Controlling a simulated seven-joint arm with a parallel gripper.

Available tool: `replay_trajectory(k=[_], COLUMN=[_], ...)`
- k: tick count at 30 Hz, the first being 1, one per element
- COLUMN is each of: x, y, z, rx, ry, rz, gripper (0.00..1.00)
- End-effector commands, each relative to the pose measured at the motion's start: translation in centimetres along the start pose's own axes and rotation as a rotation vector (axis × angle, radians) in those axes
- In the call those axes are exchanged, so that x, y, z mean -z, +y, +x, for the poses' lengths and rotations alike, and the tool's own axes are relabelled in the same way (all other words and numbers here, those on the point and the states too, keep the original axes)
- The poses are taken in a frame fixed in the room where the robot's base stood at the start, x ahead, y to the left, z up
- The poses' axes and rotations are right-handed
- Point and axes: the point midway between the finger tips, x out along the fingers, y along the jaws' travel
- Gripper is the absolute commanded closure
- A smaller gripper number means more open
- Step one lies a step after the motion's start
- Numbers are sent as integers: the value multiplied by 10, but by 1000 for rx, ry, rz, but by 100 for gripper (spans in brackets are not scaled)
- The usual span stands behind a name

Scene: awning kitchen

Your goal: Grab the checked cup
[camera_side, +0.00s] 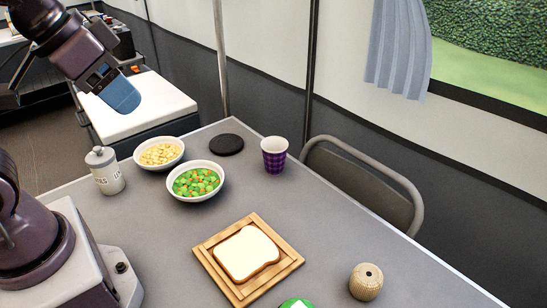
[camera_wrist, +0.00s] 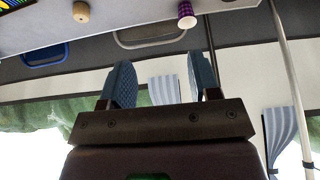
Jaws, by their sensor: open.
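The purple checked cup (camera_side: 274,156) stands upright on the grey table, towards its far edge. It also shows in the wrist view (camera_wrist: 187,14) at the top, where the picture appears upside down. My gripper (camera_side: 122,95) is raised well above the table at the upper left in the side view, far to the left of the cup. In the wrist view my gripper (camera_wrist: 163,78) shows two blue fingers spread apart with nothing between them.
Near the cup are a black round coaster (camera_side: 226,144), a bowl of mixed vegetables (camera_side: 196,201), a bowl of pale yellow pieces (camera_side: 160,169) and a lidded jar (camera_side: 105,171). Bread (camera_side: 246,254) lies on a wooden board (camera_side: 282,272). A ribbed tan object (camera_side: 366,281) and a chair (camera_side: 408,203) are right.

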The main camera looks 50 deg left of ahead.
Motion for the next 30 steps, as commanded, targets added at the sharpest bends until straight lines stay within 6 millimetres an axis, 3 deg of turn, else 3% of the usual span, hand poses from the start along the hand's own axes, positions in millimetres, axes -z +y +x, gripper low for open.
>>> replay_trajectory(k=[1,5,6,14,19,30], x=[0,0,0,-1,-3,29], y=[0,0,0,5,16,28], z=[0,0,0,4,35,133], rx=[0,0,0,-11,-40,70], ry=[0,0,0,-22,-180,-552], rz=[0,0,0,21,72,359], gripper=[32,2,0,0,0,0])
